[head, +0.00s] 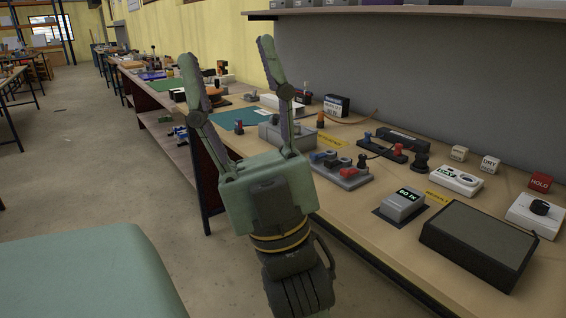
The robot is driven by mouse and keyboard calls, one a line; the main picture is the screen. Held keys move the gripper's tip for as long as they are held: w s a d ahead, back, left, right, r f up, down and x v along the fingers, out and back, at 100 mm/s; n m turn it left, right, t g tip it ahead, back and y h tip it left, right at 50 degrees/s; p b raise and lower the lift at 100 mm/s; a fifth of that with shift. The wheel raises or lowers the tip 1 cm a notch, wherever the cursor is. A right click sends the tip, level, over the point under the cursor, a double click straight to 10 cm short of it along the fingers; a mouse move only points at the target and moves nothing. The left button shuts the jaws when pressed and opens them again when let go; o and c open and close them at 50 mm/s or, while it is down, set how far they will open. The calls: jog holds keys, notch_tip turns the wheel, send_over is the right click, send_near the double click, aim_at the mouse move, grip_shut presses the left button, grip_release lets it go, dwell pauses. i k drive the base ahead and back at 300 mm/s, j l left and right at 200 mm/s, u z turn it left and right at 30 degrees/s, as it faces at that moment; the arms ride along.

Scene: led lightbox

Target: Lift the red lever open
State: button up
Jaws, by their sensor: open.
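My gripper (228,54) is open and empty, its two long fingers spread wide and pointing up and away in front of the workbench. No red lever stands out clearly. Small red parts show on a grey block (352,182) with dark knobs, just right of my gripper. Another small red part (399,148) sits on a dark strip behind that block. I cannot tell whether either is the lever. My gripper touches none of these parts in this view. My fingers and palm hide part of the bench and the left side of a grey box (270,133).
The wooden bench (480,197) also holds a grey display box (402,204), a large black-topped box (478,240), white dial units, a red HOLD block (540,182) and a green mat (236,118). A shelf (400,13) overhangs the back.

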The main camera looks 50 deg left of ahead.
aim_at(345, 175)
jog(key=u, duration=1.2)
